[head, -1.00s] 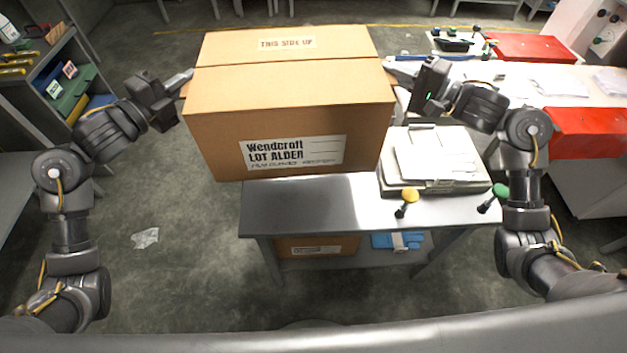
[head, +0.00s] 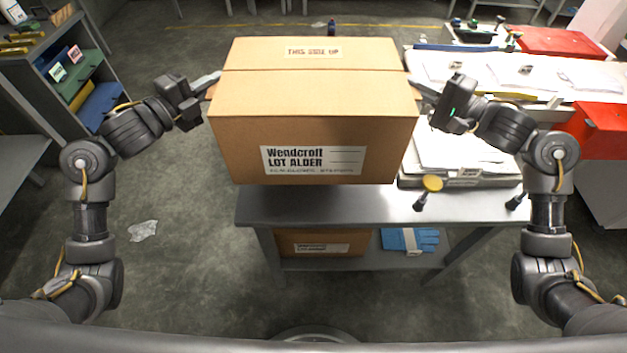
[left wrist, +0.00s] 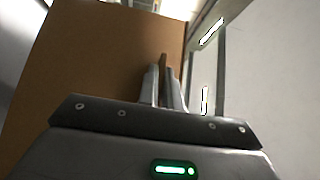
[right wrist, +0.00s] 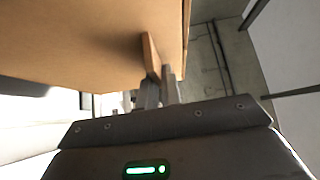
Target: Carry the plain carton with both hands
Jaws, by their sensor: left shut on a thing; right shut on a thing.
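The plain carton (head: 315,105) is a large closed brown box labelled "Wendcroft LOT ALDER", with "THIS SIDE UP" on top. It looks level and is held between my arms, over the back of the metal bench (head: 330,207); its underside and any gap to the bench are hidden. My left gripper (head: 215,79) is shut on a cardboard tab at the carton's left side; the left wrist view shows the fingers (left wrist: 163,80) around it. My right gripper (head: 414,84) is shut on a similar tab at the right side, clear in the right wrist view (right wrist: 160,82).
A shelving unit (head: 85,75) stands left, a long white table (head: 500,72) right. Plastic scrap (head: 143,231) lies on open floor.

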